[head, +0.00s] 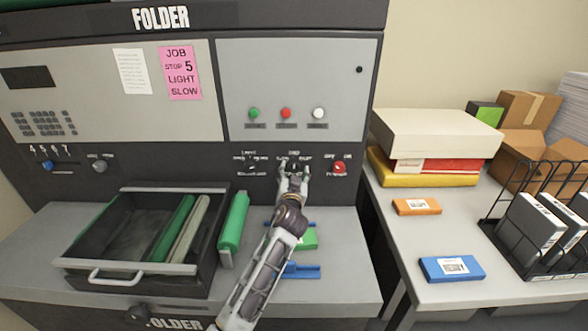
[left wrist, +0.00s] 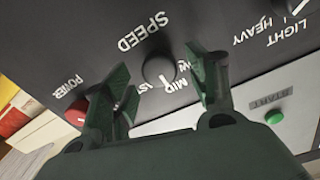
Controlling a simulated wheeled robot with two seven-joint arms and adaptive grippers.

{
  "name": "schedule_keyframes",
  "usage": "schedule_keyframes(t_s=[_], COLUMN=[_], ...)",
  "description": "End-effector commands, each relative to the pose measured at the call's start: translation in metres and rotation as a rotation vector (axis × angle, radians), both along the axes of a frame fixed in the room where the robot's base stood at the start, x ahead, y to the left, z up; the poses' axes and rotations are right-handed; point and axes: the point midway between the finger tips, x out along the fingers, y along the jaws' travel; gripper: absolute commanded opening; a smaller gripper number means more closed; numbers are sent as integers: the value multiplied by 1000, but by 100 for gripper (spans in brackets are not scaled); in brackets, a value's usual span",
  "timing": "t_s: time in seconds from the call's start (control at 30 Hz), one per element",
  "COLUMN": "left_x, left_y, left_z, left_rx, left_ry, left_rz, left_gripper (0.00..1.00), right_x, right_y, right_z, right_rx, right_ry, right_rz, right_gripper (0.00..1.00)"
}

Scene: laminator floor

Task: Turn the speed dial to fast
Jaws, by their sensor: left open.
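The speed dial (left wrist: 158,68) is a dark round knob on the folder's black panel, under the SPEED label, which appears upside down in the left wrist view. MID and part of FAST show beside it; I cannot tell which mark it points to. My left gripper (head: 294,171) is in front of the dial and hides most of it in the head view. In the left wrist view, the open fingers of the left gripper (left wrist: 160,84) stand on either side of the dial with gaps. They do not seem to touch it. My right gripper is not in view.
The red power knob (head: 339,167) is right of the dial and the light/heavy knob (head: 251,168) is left. Green, red and white buttons (head: 286,114) sit above. Below are an open tray (head: 183,268) and a green roller (head: 234,221).

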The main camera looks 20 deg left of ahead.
Motion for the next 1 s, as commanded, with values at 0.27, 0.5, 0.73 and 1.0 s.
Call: schedule_keyframes(t_s=[0.27,0.5,0.73,1.0], left_x=[19,24,24,23], left_y=[5,6,6,6], left_z=[0,0,0,0], left_rx=[1,0,0,0], left_ry=[0,-1,-1,-1], left_rz=[-1,0,0,-1], left_gripper=[58,58,56,21], right_x=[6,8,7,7], right_y=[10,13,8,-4], right_z=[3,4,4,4], right_rx=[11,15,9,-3], right_ry=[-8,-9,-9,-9], right_rz=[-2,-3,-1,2], right_gripper=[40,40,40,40])
